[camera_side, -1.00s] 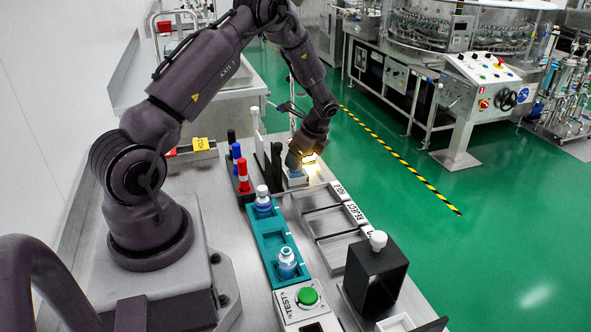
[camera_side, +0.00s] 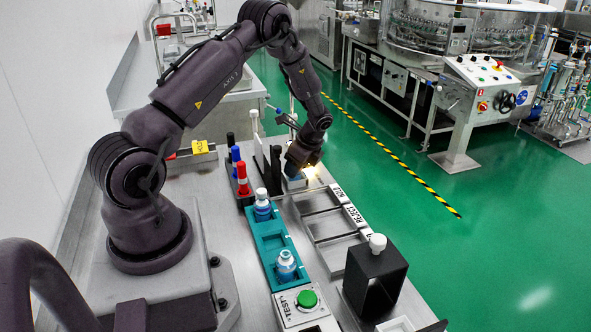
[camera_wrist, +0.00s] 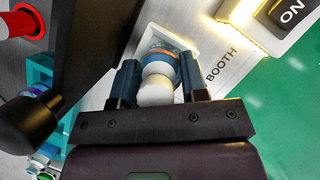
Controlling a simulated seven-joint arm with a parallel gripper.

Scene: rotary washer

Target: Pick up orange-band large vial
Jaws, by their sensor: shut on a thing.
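The orange-band vial (camera_wrist: 158,64) shows in the wrist view with a white rounded cap, a blue collar and an orange band below it. It stands over a white square holder beside the BOOTH label. My gripper (camera_wrist: 157,82) has its two blue fingers on either side of the vial and is shut on it. The vial's lower part is hidden. In the side view my gripper (camera_side: 297,166) is low by the lit booth spot, and I cannot make out the vial there.
A teal rack (camera_side: 270,245) holds two blue vials with white caps. Red, blue and black upright items stand behind it. Metal trays (camera_side: 325,222) with HOLD and REJECT labels lie to the right. A black box (camera_side: 375,275) and green TEST button (camera_side: 307,298) are nearer.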

